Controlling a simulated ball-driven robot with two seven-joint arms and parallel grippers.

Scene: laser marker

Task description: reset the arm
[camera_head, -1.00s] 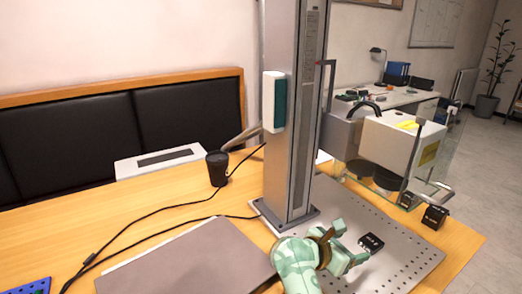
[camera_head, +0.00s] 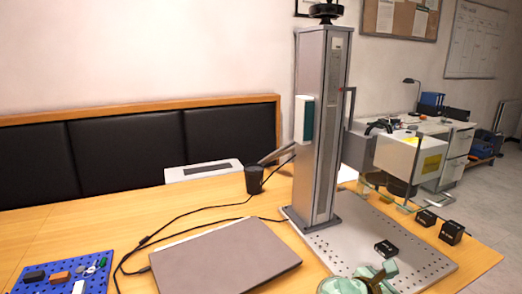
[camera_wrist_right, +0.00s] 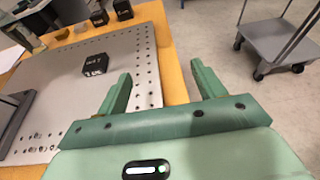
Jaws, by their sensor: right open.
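My right gripper (camera_wrist_right: 163,92) is open, with nothing between its two green fingers in the right wrist view. It hangs over the right edge of the perforated metal plate. In the head view my right gripper (camera_head: 378,278) shows only partly at the bottom edge. A small black block (camera_head: 386,249) with white lettering lies on the plate (camera_head: 345,252), apart from the gripper. The same block (camera_wrist_right: 95,65) is left of the fingers in the right wrist view. My left gripper is not in view.
The laser marker's tall grey column (camera_head: 318,130) stands on the plate. Two black blocks (camera_head: 451,232) (camera_head: 426,217) sit near the table's right edge. A closed laptop (camera_head: 225,256), a black cup (camera_head: 254,179) and a blue pegboard (camera_head: 65,274) are on the table. A grey cart (camera_wrist_right: 275,40) stands on the floor.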

